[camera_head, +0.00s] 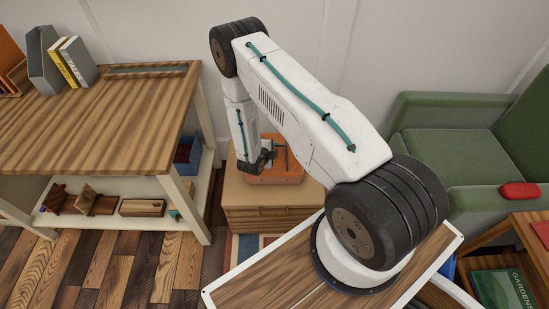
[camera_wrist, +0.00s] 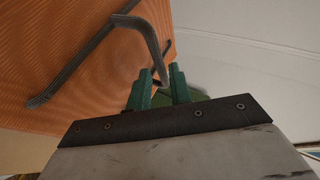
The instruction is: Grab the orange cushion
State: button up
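An orange, flat, block-like thing (camera_head: 276,174) lies on top of the low wooden cabinet. It is the only orange thing by my gripper and does not plainly look like a cushion. In the wrist view its ribbed orange face (camera_wrist: 85,60) fills the upper left, with dark grey bars on it. My gripper (camera_head: 262,164) is right at it, at its left part. In the wrist view the green fingers of my gripper (camera_wrist: 161,80) stand a little apart, with one end of a bent grey bar between them. Whether they press on the bar is unclear.
The low cabinet (camera_head: 270,205) stands against the wall. A wooden table (camera_head: 100,125) with books and a lower shelf is at left. A green armchair (camera_head: 450,145) with a small red thing (camera_head: 519,190) on its arm is at right.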

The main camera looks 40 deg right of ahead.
jog(key=x, duration=0.3)
jog(key=shift+d, duration=0.2)
grip_shut()
jog(key=shift+r, duration=0.1)
